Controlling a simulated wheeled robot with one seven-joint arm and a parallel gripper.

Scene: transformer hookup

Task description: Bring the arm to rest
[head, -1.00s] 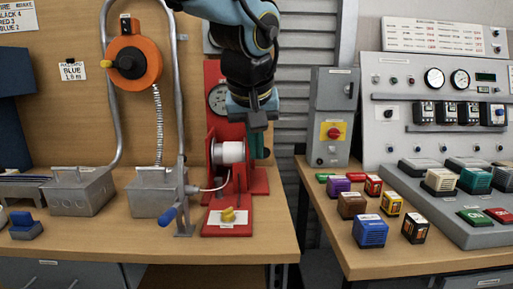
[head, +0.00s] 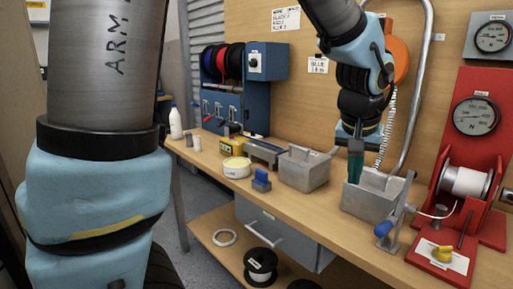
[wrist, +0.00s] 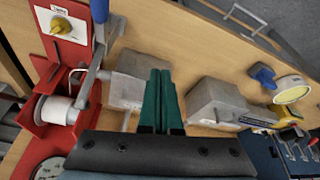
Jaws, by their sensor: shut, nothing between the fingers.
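My gripper (head: 355,166) hangs above a grey metal box (head: 368,200) on the wooden bench in the head view. Its green fingers are together with nothing between them. In the wrist view my gripper (wrist: 160,80) shows its shut fingers over the bench, between that grey box (wrist: 127,85) on the left and a second grey box (wrist: 218,102) on the right. I cannot tell from the pictures how high the fingertips are above the box. My upper arm fills the left of the head view.
A red stand with a white spool (head: 466,182) and a blue-handled lever (head: 384,230) are right of my gripper. A second grey box (head: 303,170), a blue clamp (head: 261,180) and a yellow-white roll (head: 237,167) lie left. A blue spool rack (head: 235,90) stands at the back.

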